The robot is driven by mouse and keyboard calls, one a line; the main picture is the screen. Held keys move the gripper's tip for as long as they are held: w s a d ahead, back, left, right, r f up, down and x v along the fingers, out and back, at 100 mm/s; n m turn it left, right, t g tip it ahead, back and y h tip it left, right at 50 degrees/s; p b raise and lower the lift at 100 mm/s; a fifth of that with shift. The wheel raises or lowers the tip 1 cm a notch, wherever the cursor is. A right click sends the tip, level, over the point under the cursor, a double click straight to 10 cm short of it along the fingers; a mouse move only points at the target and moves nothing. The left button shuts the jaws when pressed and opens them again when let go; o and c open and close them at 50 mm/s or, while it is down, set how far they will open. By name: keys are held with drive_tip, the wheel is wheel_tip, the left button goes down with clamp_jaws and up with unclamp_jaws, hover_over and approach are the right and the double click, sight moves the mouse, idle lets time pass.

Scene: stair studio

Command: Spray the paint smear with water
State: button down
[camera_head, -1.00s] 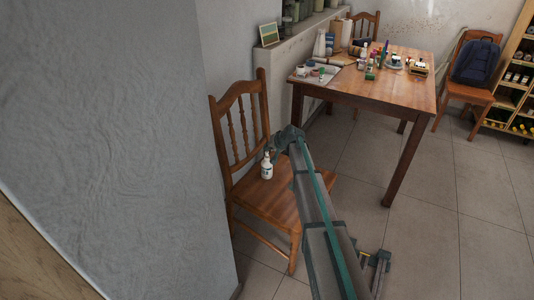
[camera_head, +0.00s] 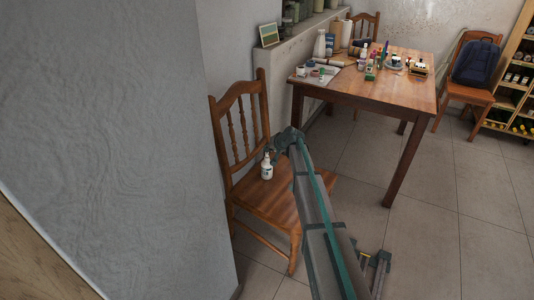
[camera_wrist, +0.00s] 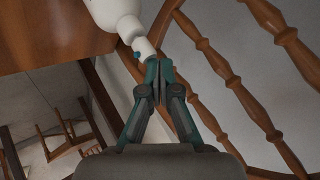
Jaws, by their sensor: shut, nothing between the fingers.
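A white spray bottle (camera_head: 267,169) with a dark label stands upright on the seat of the near wooden chair (camera_head: 262,203). My gripper (camera_head: 281,141) is close to the bottle's top, just up and right of it in the head view. In the wrist view, the white bottle (camera_wrist: 112,10) enters from the top, with its spray head (camera_wrist: 144,47) right beside my fingertips (camera_wrist: 157,72). The fingers are shut with nothing between them. Whether they touch the spray head, I cannot tell. I cannot make out a paint smear clearly.
The chair's spindled back (camera_head: 238,132) rises close to my gripper. A wooden table (camera_head: 393,92) behind holds jars, bottles and art supplies. A chair with a blue backpack (camera_head: 477,62) and a shelf (camera_head: 517,85) stand at the right. The tiled floor (camera_head: 450,220) is open.

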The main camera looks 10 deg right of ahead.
drive_tip(key=shift+f, duration=0.2)
drive_tip(key=shift+r, duration=0.15)
drive_tip(key=shift+r+p, duration=0.3)
drive_tip(key=shift+r, duration=0.5)
drive_tip(key=shift+r, duration=0.1)
wheel_tip(320, 180, up, 6)
drive_tip(key=shift+f+p, duration=0.1)
drive_tip(key=shift+p, duration=1.15)
idle(1.1)
drive_tip(key=shift+f, duration=3)
